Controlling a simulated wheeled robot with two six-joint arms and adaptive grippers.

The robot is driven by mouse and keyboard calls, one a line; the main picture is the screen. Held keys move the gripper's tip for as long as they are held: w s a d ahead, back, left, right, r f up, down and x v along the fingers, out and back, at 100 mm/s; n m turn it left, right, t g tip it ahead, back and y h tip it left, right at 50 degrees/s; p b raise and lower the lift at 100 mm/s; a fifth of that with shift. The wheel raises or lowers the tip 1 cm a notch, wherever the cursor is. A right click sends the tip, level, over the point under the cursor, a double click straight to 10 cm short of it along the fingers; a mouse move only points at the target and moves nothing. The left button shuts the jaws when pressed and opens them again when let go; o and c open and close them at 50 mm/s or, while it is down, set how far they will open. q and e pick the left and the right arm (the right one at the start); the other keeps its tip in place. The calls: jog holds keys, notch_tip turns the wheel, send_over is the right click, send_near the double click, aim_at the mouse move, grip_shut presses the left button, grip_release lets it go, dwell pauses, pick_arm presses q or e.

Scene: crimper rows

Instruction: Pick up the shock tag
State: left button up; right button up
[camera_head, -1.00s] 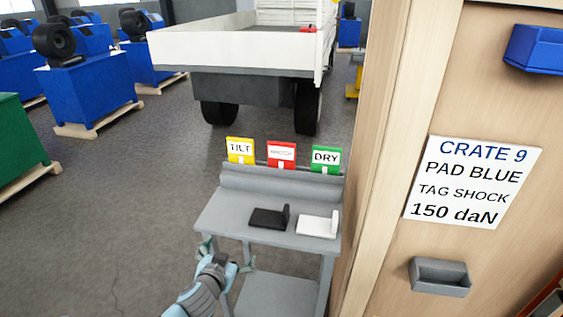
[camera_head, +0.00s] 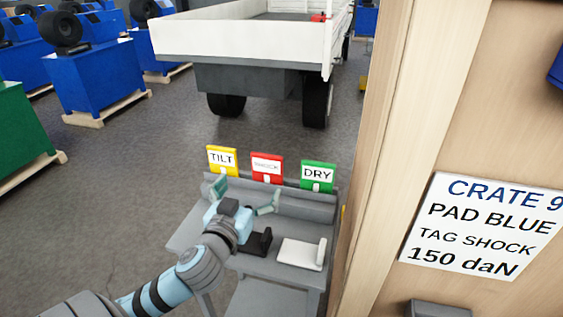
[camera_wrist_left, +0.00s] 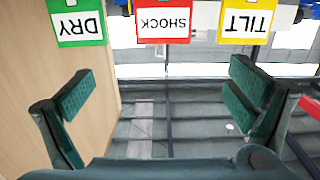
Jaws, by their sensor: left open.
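The shock tag (camera_head: 267,167) is the red card with a white label, standing in the middle of the row at the back of the grey stand. In the left wrist view the red shock tag (camera_wrist_left: 164,22) appears upside down, ahead of and between the fingers. The yellow tilt tag (camera_head: 222,160) stands to its left and the green dry tag (camera_head: 318,176) to its right. My left gripper (camera_head: 246,197) is open and empty over the stand, in front of the tags and apart from them. Its spread fingers also show in the left wrist view (camera_wrist_left: 165,97). My right gripper is not in view.
The grey stand (camera_head: 190,232) carries a black bracket (camera_head: 256,243) and a white one (camera_head: 300,253). A wooden crate (camera_head: 385,150) with a sign (camera_head: 483,226) rises close on the right. A white truck (camera_head: 235,42) stands behind. Floor on the left is open.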

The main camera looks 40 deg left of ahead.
aim_at(266, 157)
pick_arm(q)
jog(key=x, duration=0.7)
jog(key=p+x, duration=0.1)
jog(key=x, duration=0.6)
jog(key=shift+w+a+r, duration=0.1)
jog(key=shift+w+a, duration=0.1)
jog(key=shift+a, duration=0.1)
jog(key=shift+s, duration=0.2)
jog(key=shift+c, duration=1.1)
jog(key=c, duration=1)
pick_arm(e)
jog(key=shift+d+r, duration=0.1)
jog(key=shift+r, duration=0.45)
pick_arm(q)
jog(key=shift+c, duration=0.2)
